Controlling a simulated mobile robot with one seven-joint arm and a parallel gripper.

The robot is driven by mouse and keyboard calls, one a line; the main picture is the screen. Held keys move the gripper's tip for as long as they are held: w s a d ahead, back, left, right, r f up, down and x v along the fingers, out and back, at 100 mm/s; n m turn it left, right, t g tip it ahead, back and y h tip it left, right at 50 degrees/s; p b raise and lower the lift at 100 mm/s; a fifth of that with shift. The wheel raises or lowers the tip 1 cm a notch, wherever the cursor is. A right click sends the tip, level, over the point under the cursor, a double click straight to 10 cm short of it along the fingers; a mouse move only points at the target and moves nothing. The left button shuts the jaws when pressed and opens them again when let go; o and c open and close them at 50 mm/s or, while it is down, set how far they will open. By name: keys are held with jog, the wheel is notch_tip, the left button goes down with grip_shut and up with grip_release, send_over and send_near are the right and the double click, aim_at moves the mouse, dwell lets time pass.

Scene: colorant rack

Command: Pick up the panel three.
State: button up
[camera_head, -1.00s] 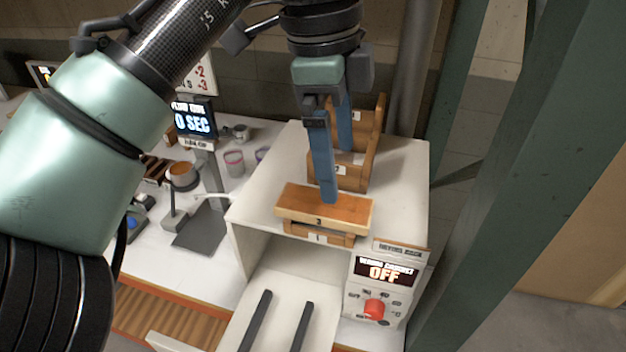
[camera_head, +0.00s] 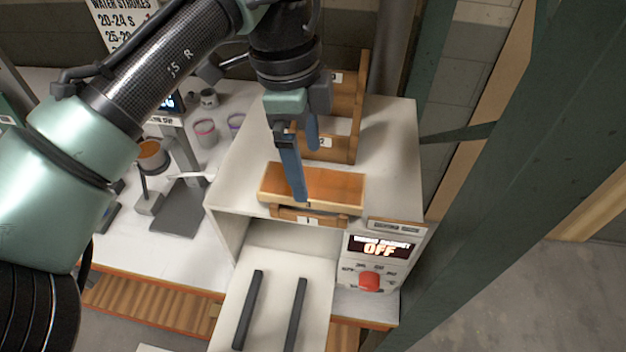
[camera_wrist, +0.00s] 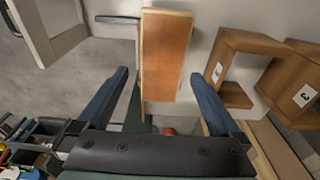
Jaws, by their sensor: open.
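Panel three is an orange-brown wooden block (camera_head: 330,189) lying flat across a small wooden holder marked 1 (camera_head: 340,219), on top of the white cabinet. It also shows in the wrist view as a long orange board (camera_wrist: 165,55). My gripper (camera_head: 306,173) is open and empty, pointing down at the panel. Its blue front finger crosses the panel's front face and partly hides its number; the rear finger is at the back edge. In the wrist view my gripper (camera_wrist: 159,74) has one finger on each side of the panel. Contact and exact height I cannot tell.
A wooden rack marked 2 and 3 (camera_head: 345,143) stands behind the panel on the cabinet top (camera_head: 392,160). A control box reading OFF with a red knob (camera_head: 369,281) is at the front right. A green post (camera_head: 500,170) rises to the right.

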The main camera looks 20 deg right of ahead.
aim_at(313, 183)
jog(key=f, duration=0.2)
jog(key=f+p, duration=0.1)
jog(key=f, duration=0.1)
jog(key=shift+d, duration=0.35)
jog(key=c, duration=1.3)
jog(key=shift+o, duration=0.2)
jog(key=shift+r, duration=0.15)
